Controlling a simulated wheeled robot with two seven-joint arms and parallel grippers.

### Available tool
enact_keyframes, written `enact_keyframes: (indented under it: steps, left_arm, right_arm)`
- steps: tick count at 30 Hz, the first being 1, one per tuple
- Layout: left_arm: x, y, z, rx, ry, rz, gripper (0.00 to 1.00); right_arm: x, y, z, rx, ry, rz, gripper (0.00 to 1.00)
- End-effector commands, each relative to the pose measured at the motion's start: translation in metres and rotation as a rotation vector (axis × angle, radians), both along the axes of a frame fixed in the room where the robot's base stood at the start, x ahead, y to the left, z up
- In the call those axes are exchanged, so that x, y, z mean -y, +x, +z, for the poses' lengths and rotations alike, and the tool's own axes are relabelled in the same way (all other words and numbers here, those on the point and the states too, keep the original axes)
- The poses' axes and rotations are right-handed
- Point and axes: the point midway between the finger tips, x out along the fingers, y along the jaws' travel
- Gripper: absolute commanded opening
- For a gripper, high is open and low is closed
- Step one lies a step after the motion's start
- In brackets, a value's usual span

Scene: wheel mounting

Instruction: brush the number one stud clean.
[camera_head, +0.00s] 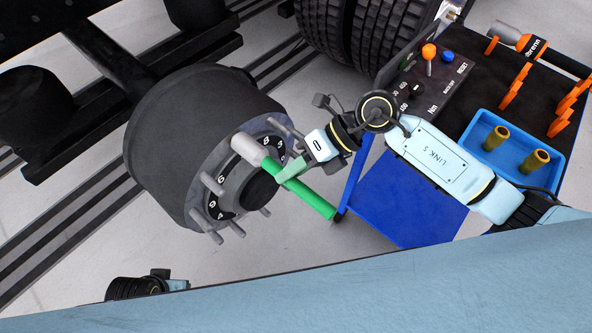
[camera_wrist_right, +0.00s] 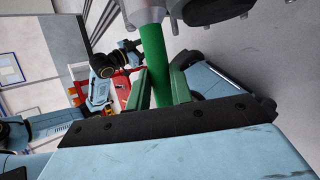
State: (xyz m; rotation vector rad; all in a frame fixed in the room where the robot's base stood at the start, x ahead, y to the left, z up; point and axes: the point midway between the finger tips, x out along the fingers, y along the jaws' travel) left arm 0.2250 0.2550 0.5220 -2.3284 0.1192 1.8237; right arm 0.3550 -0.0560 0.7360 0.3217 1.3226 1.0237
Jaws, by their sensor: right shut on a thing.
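The wheel hub (camera_head: 228,185) is a dark drum whose grey face carries several studs and a ring of small number labels. I cannot read clearly which label is number one. My right gripper (camera_head: 290,174) is shut on the green handle of a brush (camera_head: 317,202). The brush's pale cylindrical head (camera_head: 246,147) is at the upper left of the hub face and hides what is behind it; I cannot tell whether it touches a stud. The handle also shows between the fingers in the right wrist view (camera_wrist_right: 154,60). Part of my left gripper (camera_head: 177,285) shows low in the head view, its fingers hidden.
A dark-topped cart at the right holds a blue tray (camera_head: 553,165) with two brass-coloured sockets (camera_head: 536,160), orange holders (camera_head: 513,86), a power tool (camera_head: 520,38) and a control panel (camera_head: 430,85). A large tyre (camera_head: 345,30) stands behind. Floor is clear below the hub.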

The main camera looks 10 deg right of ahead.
Motion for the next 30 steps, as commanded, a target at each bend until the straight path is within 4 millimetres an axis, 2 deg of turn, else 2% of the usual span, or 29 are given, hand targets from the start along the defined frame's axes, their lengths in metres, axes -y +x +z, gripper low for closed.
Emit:
enact_keyframes:
  steps: [17, 30]
  left_arm:
    - [0.000, 0.000, 0.001, 0.000, 0.000, 0.000, 0.51]
    - [0.000, 0.000, 0.014, 0.000, 0.000, 0.000, 0.51]
  right_arm:
    - [0.001, -0.002, 0.000, 0.000, 0.001, 0.000, 0.00]
    - [0.017, -0.021, 0.001, -0.001, -0.001, 0.000, 0.00]
